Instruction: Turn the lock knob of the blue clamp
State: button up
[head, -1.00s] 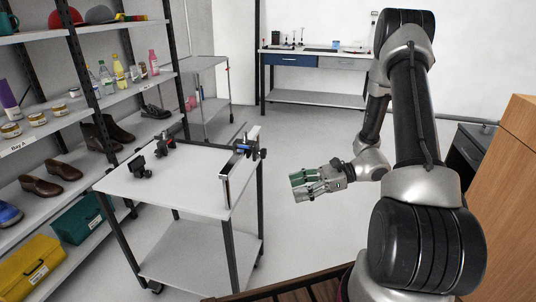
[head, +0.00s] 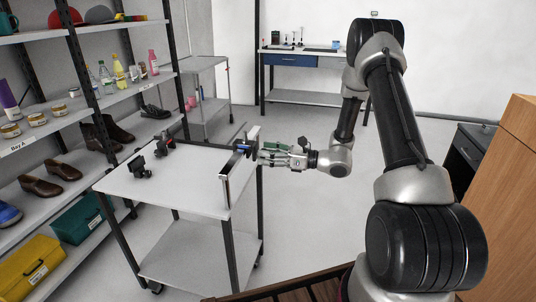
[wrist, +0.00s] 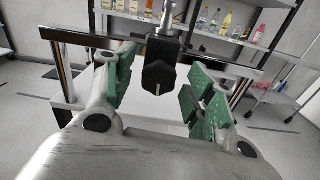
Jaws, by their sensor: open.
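The blue clamp (head: 241,148) sits on the upright metal frame at the right edge of the white-topped cart (head: 185,188). My gripper (head: 262,152) is level with it on its right side, pointing left, with its fingertips close to or at the clamp's knob end. In the wrist view, a black knob (wrist: 159,74) with a metal stem above it lies between the two green-padded fingers (wrist: 158,88). The fingers are open, with a visible gap on each side of the knob. The clamp's blue part is not seen in the wrist view.
Two dark clamp-like parts (head: 140,166) lie at the cart's left side. Shelves with shoes, jars and bottles (head: 119,71) stand on the left. A workbench (head: 312,53) stands at the back. The floor right of the cart is clear.

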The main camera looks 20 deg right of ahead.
jog(key=c, duration=1)
jog(key=shift+c, duration=0.3)
jog(key=shift+n, duration=0.3)
